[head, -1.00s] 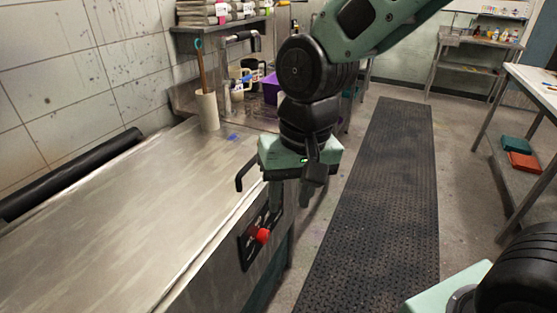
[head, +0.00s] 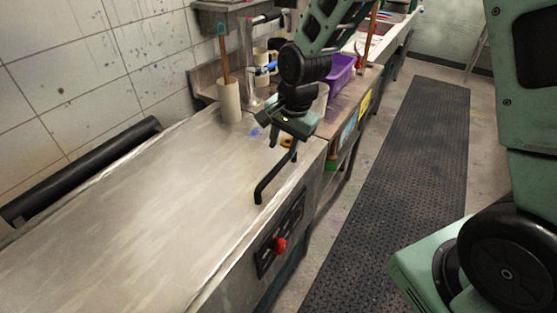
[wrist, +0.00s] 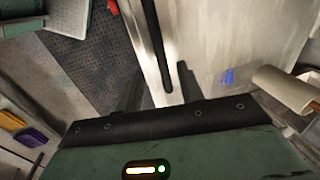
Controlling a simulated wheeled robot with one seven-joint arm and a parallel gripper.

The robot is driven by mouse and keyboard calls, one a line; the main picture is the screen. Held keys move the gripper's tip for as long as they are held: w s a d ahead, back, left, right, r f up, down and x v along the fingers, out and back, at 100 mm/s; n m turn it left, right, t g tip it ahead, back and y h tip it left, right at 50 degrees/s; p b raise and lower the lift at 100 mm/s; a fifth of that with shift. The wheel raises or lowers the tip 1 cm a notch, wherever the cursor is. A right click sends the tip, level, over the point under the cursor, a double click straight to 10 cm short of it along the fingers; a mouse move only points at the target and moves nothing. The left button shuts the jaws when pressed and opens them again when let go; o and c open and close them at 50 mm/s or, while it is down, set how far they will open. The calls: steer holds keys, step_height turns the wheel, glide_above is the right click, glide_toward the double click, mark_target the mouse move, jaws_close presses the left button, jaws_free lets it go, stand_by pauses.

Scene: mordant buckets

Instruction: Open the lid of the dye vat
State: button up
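The dye vat's broad metal lid (head: 150,200) lies flat and closed at the left of the head view. Its black bar handle (head: 263,187) stands at the lid's right edge. My gripper (head: 284,145) points down at the handle's far end. In the wrist view the handle (wrist: 154,45) runs down to the gap between my two dark fingers (wrist: 160,92). The fingers look apart, with the handle's end between or just below them. I cannot tell whether they touch it.
A red knob (head: 280,244) sits on a black panel on the vat's front. A beige cylinder (head: 229,101) with a stick stands beyond the lid, near a purple bin (head: 341,72). A black floor mat (head: 400,180) lies along the clear aisle.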

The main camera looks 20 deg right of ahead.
mark_target(277, 167)
steer(key=f, duration=0.4)
steer(key=w+a+f, duration=0.1)
steer(key=f, duration=0.2)
steer(key=shift+p, duration=0.4)
jaws_close()
